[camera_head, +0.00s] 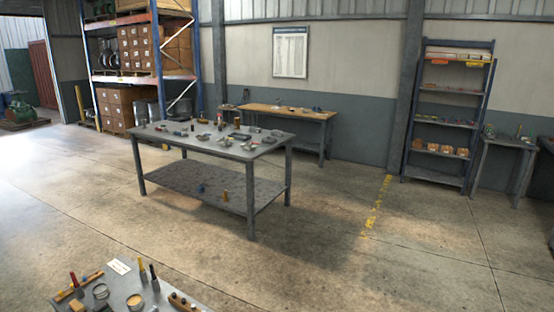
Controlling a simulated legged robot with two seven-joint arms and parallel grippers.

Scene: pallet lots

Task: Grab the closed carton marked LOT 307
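Several brown cartons with small pale labels are stacked on the pallet rack at the back left. One group of cartons (137,47) stands on the upper shelf. Another group of cartons (118,108) stands low, near the floor. The labels are too small to read, so I cannot tell which carton is LOT 307 or which are closed. Small brown boxes (446,150) also sit on the blue shelf unit at the right. Neither of my grippers is in view.
A grey metal table (168,143) with small items stands mid-floor. A grey bench (196,305) with tools is close at the bottom left. A wood-topped workbench (312,113) is against the back wall. The floor (330,270) at centre right is clear.

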